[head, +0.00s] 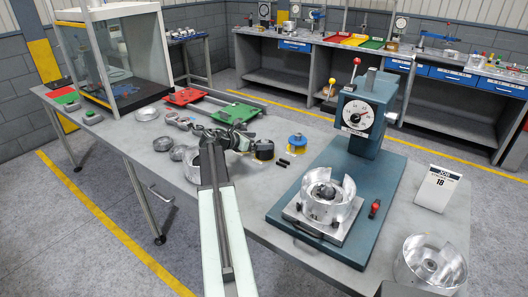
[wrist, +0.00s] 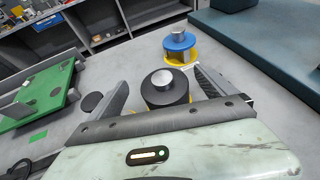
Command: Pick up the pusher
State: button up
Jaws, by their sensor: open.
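Two knobbed pieces look like pushers; the frames do not show which one bears that name. One has a black round top with a silver knob and some yellow below; this black piece (wrist: 165,88) stands between my fingers in the wrist view and shows in the head view (head: 264,147). The other, a blue-topped piece (wrist: 180,45) on a yellow base, stands farther off and also shows in the head view (head: 297,141). My gripper (wrist: 163,82) is open, with one finger on each side of the black piece. Its lower part is hidden behind my gripper.
Small black pins (head: 284,162) lie near the black piece. A teal press (head: 335,195) stands to the right, holding a silver housing (head: 330,197). A green plate (wrist: 35,93) lies left of my gripper. Silver rings (head: 163,144) and a clear cabinet (head: 112,60) are farther left.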

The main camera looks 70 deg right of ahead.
aim_at(264, 141)
jog(key=b+x, duration=0.1)
jog(key=x, duration=0.2)
jog(key=shift+s+d+f, duration=0.15)
jog(key=shift+d+f, duration=0.05)
jog(key=shift+f, duration=0.05)
jog(key=shift+a, duration=0.1)
jog(key=shift+c, duration=0.6)
jog(key=c, duration=1.8)
